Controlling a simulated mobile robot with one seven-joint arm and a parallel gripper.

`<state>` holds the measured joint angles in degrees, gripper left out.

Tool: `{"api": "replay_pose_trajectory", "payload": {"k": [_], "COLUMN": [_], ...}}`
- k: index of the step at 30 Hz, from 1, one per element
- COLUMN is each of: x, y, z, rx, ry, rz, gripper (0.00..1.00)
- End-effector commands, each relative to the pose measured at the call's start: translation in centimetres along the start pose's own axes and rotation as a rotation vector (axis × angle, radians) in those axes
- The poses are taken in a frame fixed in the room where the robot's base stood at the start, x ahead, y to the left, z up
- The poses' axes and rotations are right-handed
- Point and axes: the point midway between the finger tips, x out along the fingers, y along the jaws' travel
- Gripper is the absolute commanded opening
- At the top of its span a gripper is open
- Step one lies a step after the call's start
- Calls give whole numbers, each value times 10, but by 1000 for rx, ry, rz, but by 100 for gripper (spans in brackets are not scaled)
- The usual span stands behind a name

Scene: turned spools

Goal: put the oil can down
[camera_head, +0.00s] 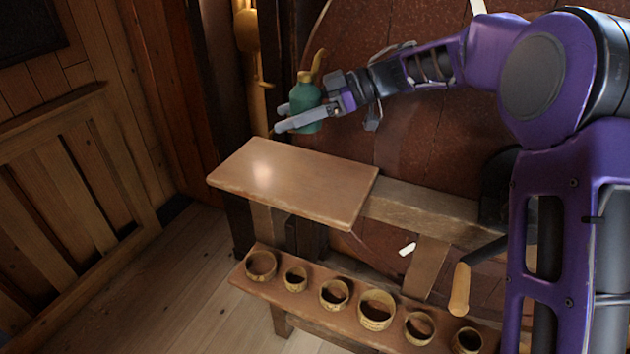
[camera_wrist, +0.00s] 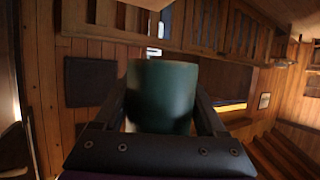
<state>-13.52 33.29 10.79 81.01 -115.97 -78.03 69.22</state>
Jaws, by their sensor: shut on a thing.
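The oil can (camera_head: 304,97) has a green body and a yellowish spout on top. My gripper (camera_head: 283,117) is shut on its body, with a finger on each side. The can is upright or nearly so and is held in the air above the far part of a brown wooden bench top (camera_head: 255,187). A gap shows between the can and that top. In the wrist view, the can's green body (camera_wrist: 162,97) fills the middle between my two dark fingers, and its spout is hidden there.
The bench top is bare. A lower shelf (camera_head: 240,280) holds a row of several round woven baskets (camera_head: 377,309). A wooden handle (camera_head: 459,290) juts out at the right. A large reddish-brown surface (camera_head: 400,150) stands behind the bench, and a wood-panelled wall (camera_head: 70,190) stands at the left.

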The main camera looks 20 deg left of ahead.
Motion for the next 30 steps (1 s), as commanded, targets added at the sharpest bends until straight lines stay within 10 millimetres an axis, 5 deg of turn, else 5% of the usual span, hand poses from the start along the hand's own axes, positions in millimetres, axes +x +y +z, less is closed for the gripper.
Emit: {"api": "replay_pose_trajectory", "payload": {"k": [5, 24, 30], "x": [4, 39, 40], "y": [-1, -1, -1], "z": [5, 89, 92], "rx": [-2, -2, -4], "ry": [1, 1, 1], "rz": [-9, -9, -9], "gripper": [0, 0, 0]}}
